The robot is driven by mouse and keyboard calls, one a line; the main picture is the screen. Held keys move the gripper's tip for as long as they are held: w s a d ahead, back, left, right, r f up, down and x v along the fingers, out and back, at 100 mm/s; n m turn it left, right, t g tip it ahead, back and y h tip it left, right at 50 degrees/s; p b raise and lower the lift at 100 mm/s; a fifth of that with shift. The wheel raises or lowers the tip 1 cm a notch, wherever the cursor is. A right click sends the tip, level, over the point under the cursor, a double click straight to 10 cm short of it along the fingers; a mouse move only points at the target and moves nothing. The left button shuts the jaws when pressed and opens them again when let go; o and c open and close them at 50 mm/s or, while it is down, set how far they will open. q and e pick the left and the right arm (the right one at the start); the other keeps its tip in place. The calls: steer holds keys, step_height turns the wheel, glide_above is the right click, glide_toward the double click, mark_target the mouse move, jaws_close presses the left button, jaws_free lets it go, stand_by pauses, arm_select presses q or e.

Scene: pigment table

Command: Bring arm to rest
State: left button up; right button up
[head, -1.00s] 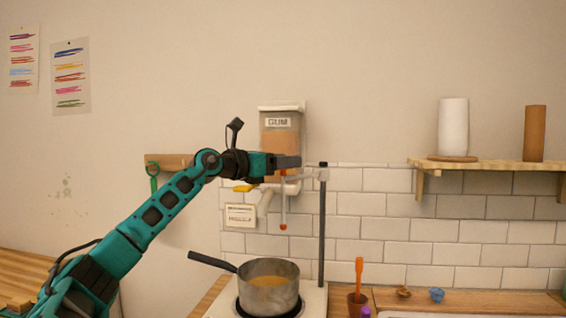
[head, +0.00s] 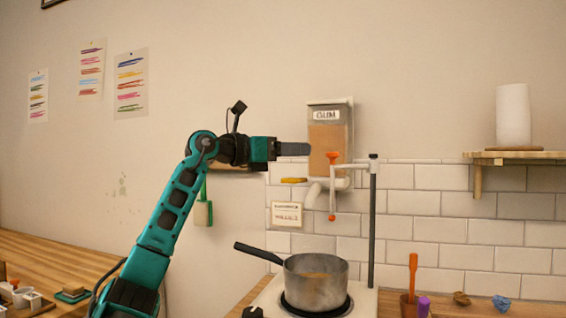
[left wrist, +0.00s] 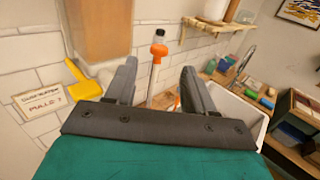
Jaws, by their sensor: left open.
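My left arm is raised, with its left gripper (head: 293,149) pointing right, in front of the wall beside the gum dispenser (head: 325,143). In the left wrist view the two fingers of the left gripper (left wrist: 158,84) stand apart with nothing held between them. An orange-topped stirring rod on a stand (head: 373,215) shows past the fingers. My right gripper is in neither view.
A saucepan (head: 316,285) sits on the hot plate (head: 268,299) below the arm. A wall shelf (head: 515,156) holds a white roll (head: 513,116). A yellow lever (left wrist: 83,80) is close left of the fingers. Open air lies left of the arm.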

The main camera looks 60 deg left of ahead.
arm_select(q)
steer(key=shift+s+a, duration=0.1)
steer(key=shift+s, duration=0.9)
